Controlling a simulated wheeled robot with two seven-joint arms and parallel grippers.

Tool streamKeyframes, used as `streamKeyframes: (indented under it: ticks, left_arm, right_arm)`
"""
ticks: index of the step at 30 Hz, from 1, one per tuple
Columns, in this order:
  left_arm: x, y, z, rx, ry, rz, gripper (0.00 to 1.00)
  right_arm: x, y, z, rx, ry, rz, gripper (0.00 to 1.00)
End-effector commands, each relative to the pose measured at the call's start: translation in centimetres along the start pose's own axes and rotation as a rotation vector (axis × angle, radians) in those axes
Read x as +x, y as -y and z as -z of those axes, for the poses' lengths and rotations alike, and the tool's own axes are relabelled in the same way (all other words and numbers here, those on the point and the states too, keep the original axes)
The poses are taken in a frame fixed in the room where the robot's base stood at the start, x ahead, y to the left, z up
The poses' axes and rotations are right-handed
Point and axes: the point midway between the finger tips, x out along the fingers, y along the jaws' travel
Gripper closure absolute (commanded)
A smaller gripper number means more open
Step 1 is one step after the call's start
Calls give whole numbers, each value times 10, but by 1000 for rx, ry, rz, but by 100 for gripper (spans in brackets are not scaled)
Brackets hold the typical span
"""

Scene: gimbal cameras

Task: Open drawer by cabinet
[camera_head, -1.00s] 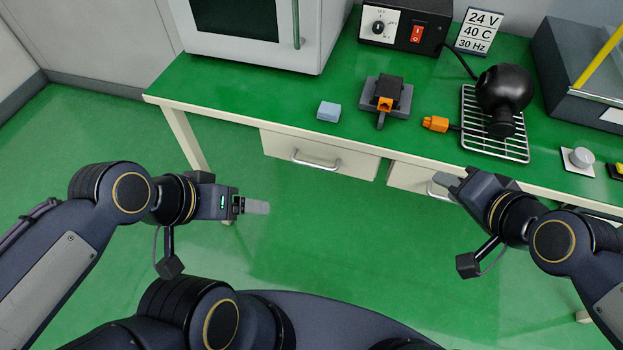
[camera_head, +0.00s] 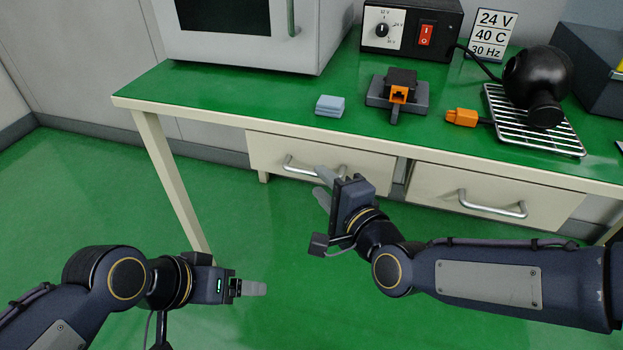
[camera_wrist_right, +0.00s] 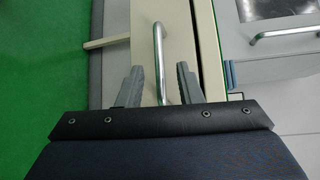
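The workbench (camera_head: 220,103) has two cream drawers under its green top. The left drawer (camera_head: 268,150) is shut and has a silver bar handle (camera_head: 300,168). The right drawer (camera_head: 440,185) is also shut, with its own silver handle (camera_head: 492,206). My right gripper (camera_head: 324,185) is in front of the left drawer and hides the right part of its handle. In the right wrist view the open fingers (camera_wrist_right: 157,85) stand on either side of the handle (camera_wrist_right: 160,60), apart from it. My left gripper (camera_head: 252,288) is over the floor at lower left, and its finger gap is not clear.
On the bench are a blue block (camera_head: 330,106), a grey fixture with an orange connector (camera_head: 398,95), an orange plug (camera_head: 461,117), a wire rack (camera_head: 550,135) with a black round object (camera_head: 538,80), a power supply (camera_head: 411,28) and a white oven-like box (camera_head: 245,35).

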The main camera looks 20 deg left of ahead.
Motion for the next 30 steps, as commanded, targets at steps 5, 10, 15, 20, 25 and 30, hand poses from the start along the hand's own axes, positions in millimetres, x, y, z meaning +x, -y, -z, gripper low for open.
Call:
streamKeyframes:
  ticks: [5,10,15,20,25,30]
  left_arm:
    - [5,2,-3,0,0,0,22]
    - [7,3,-4,0,0,0,22]
    - [7,3,-4,0,0,0,22]
    - [7,3,-4,0,0,0,22]
    - [7,3,-4,0,0,0,22]
    - [7,3,-4,0,0,0,22]
  right_arm:
    - [30,-2,0,1,1,-3,67]
    - [46,-1,0,0,0,-1,67]
    - [50,-1,0,-1,0,-2,67]
    - [50,-1,0,-1,0,-2,67]
    - [50,-1,0,-1,0,-2,90]
    - [50,-1,0,-1,0,-2,100]
